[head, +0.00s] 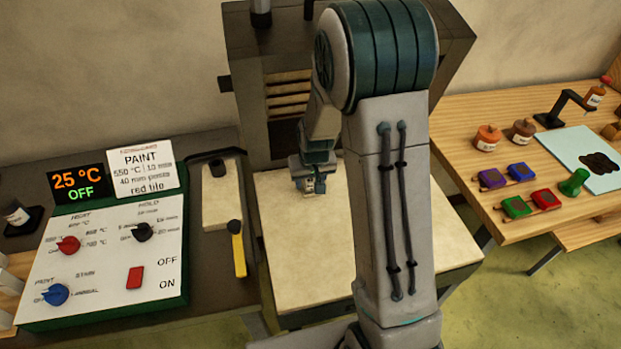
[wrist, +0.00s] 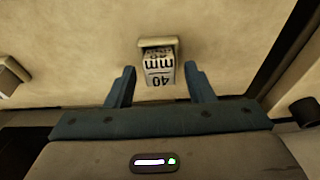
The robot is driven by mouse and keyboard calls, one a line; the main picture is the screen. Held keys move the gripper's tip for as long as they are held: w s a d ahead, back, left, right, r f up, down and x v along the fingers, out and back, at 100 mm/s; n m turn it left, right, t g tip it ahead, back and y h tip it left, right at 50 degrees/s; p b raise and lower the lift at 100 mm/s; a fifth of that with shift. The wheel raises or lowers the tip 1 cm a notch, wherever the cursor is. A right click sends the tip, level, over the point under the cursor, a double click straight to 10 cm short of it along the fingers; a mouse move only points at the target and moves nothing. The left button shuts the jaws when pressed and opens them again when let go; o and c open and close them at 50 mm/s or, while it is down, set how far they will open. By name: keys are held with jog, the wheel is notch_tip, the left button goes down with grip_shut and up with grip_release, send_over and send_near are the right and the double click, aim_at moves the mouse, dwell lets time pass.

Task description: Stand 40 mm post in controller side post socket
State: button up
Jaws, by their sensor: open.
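The 40 mm post (wrist: 160,68) shows in the wrist view as a pale block with an upside-down "40 mm" label. It stands between the two blue fingers of my gripper (wrist: 160,84), with a gap on each side. My gripper is open. A beige end or block (wrist: 158,42) adjoins the label's far edge; I cannot tell whether it is part of the post or a socket. In the head view my gripper (head: 308,187) is low over the pale slab (head: 310,265), near its back left. How the post's foot sits is hidden.
Another beige block (wrist: 10,78) is at the wrist view's left edge. The controller (head: 105,262) stands left, its display (head: 78,182) reading 25 °C OFF. A yellow-handled tool (head: 238,250) lies beside the slab. The kiln (head: 285,115) is behind; a wooden table (head: 470,120) is right.

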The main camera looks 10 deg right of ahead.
jog(key=v, duration=1.1)
jog(key=s+r, duration=0.3)
jog(key=s, duration=0.7)
jog(key=s+r, duration=0.4)
jog(key=s, duration=0.7)
jog(key=shift+r+b, duration=0.35)
jog(key=shift+b, duration=0.05)
jog(key=shift+o, duration=0.5)
jog(key=shift+d, duration=0.1)
